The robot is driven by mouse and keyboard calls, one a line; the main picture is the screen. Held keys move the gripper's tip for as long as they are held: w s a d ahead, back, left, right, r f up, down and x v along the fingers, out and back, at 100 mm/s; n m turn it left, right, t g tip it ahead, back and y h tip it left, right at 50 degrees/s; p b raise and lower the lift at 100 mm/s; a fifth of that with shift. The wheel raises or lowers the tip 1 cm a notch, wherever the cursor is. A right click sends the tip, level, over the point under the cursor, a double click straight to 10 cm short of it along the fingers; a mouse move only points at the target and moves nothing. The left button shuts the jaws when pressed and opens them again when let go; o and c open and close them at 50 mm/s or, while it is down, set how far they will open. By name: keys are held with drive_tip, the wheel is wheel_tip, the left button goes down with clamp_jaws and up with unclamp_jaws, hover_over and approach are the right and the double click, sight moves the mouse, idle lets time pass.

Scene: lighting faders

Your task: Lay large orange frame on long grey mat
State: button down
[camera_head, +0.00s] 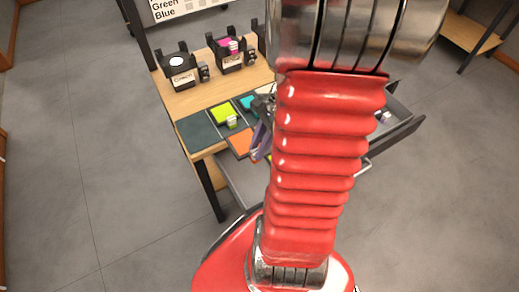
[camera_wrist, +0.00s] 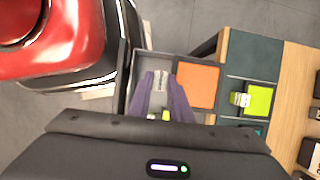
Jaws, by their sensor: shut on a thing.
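The large orange frame (camera_wrist: 198,85) shows as a flat orange panel just right of my gripper (camera_wrist: 160,82) in the wrist view. My gripper's two purple fingers are shut on a small pale grey piece at the frame's left side, which looks like its handle. In the head view the orange panel (camera_head: 241,144) shows beside a purple finger, at the table's front edge; my arm hides the rest. A dark grey-green mat (camera_head: 194,131) lies bare on the table's left corner, and also shows in the wrist view (camera_wrist: 255,55). I cannot tell how high the frame is.
A yellow-green frame (camera_head: 222,114) with a white handle lies beside the mat, with a teal one (camera_head: 247,102) behind. Labelled black holders (camera_head: 180,72) stand farther back. A grey drawer (camera_head: 403,128) stands open at the right. Floor at left is clear.

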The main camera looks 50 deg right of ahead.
wheel_tip(320, 180, up, 12)
idle(1.4)
drive_tip(key=shift+r, duration=0.1)
drive_tip(key=w+a+f+n+g+h, duration=0.1)
drive_tip(key=w+a+f+n+g, duration=0.15)
drive_tip(key=w+n, duration=0.5)
drive_tip(key=w+a+f+n+g, duration=0.1)
drive_tip(key=w+a+n+g, duration=0.3)
drive_tip(key=w, duration=0.7)
drive_tip(key=w+a+f+n+h, duration=0.3)
drive_tip(key=w+a+f+n, duration=0.3)
drive_tip(key=w+a+n, duration=0.3)
drive_tip(key=w+a, duration=0.2)
drive_tip(key=a, duration=0.1)
drive_tip(key=shift+a+n+t, duration=0.25)
drive_tip(key=shift+n+t, duration=0.1)
drive_tip(key=shift+a, duration=0.1)
